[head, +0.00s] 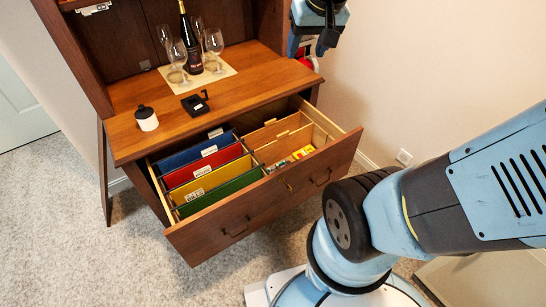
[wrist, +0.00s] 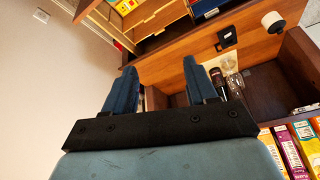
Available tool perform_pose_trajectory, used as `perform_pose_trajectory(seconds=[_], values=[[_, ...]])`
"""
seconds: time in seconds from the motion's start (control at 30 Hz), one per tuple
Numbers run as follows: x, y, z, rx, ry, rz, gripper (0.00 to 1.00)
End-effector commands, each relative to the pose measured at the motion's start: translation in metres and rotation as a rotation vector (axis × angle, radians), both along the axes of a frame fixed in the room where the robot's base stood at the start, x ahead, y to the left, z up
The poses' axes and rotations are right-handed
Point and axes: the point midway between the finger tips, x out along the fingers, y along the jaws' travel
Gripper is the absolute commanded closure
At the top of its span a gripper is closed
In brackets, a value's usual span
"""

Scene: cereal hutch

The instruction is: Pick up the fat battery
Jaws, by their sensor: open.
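Small coloured items (head: 302,152), green, red and yellow, lie in the front right part of the open drawer (head: 233,228). They may include batteries, but they are too small for me to tell which is the fat battery. In the wrist view, a yellow item and a red one (wrist: 125,6) show in the drawer at the top edge. My gripper (wrist: 160,70) is open, its two blue fingers apart with nothing between them. In the head view my gripper (head: 309,42) is at the top, right of the hutch and above the drawer, well apart from the items.
Hanging folders (head: 205,177) in blue, red, yellow and green fill the drawer's left side. A wine bottle (head: 190,40) and several glasses stand on a mat on the hutch top. A white jar (head: 147,119) and a black holder (head: 196,104) stand nearer. Boxes (wrist: 290,150) show in the wrist view.

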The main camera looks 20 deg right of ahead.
Motion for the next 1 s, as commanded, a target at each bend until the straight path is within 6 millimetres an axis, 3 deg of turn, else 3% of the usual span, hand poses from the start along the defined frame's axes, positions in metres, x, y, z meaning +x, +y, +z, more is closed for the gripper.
perform_pose_trajectory(seconds=[0.2,0.5,0.77,1.0], values=[[0.051,0.003,-0.039,0.022,0.047,-0.036,0.43],[0.112,0.007,-0.105,0.044,0.098,-0.091,0.43],[0.152,0.010,-0.175,0.053,0.142,-0.140,0.43],[0.178,0.012,-0.248,0.055,0.182,-0.188,0.43]])
